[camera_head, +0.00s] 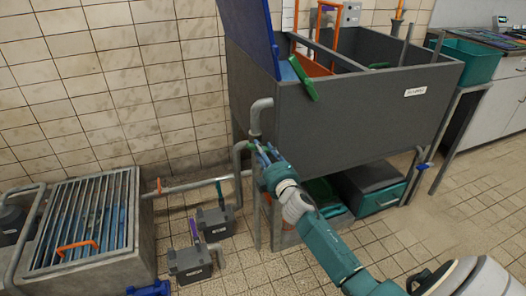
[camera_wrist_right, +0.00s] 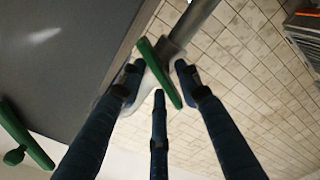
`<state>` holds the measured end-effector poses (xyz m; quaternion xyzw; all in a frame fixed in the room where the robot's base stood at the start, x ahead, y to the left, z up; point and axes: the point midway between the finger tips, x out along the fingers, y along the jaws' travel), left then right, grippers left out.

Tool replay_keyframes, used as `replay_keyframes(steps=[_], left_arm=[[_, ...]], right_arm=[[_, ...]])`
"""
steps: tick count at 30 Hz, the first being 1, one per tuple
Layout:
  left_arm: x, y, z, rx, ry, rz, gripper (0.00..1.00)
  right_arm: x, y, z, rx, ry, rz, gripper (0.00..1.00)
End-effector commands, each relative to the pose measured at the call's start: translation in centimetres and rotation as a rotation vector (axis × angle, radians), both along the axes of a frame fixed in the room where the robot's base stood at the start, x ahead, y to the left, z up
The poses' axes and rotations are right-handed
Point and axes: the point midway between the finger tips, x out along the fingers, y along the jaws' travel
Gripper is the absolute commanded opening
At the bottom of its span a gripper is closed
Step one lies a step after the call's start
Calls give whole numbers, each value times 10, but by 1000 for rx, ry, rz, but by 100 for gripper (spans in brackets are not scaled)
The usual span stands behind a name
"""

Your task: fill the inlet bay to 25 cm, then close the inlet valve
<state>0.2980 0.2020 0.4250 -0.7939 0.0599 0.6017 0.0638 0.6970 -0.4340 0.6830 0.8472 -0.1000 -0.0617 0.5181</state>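A large grey tank (camera_head: 360,115) with a small white label stands at centre; I cannot read the label or see a water level. A green lever (camera_head: 303,78) sits at its front rim. My right gripper (camera_head: 264,153) is beside the grey pipe at the tank's left end. In the right wrist view, its dark fingers (camera_wrist_right: 158,82) are spread on both sides of a green valve lever (camera_wrist_right: 160,72) on a pipe, with gaps visible; contact is unclear. Another green handle (camera_wrist_right: 25,135) shows at the left. Which one is the inlet valve is unclear. My left gripper is out of view.
A grated basin (camera_head: 75,220) with an orange handle stands at left. Two dark boxes with levers, one green (camera_head: 215,220) and one purple (camera_head: 190,262), stand on the tiled floor. A teal bin (camera_head: 470,60) is at the right. The floor at lower right is mostly clear.

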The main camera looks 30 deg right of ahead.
Motion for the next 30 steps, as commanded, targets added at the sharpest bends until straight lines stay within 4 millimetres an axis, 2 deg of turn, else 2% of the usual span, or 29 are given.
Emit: replay_keyframes(steps=[8,11,14,24,30], left_arm=[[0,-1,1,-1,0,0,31],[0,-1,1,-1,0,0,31],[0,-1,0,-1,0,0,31],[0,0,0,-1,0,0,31],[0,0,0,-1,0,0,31]], right_arm=[[-1,0,0,-2,0,0,35],[-7,1,-1,-2,1,0,35],[-21,5,-1,-2,1,0,35],[-90,22,-2,1,2,0,35],[-113,27,0,0,1,0,35]])
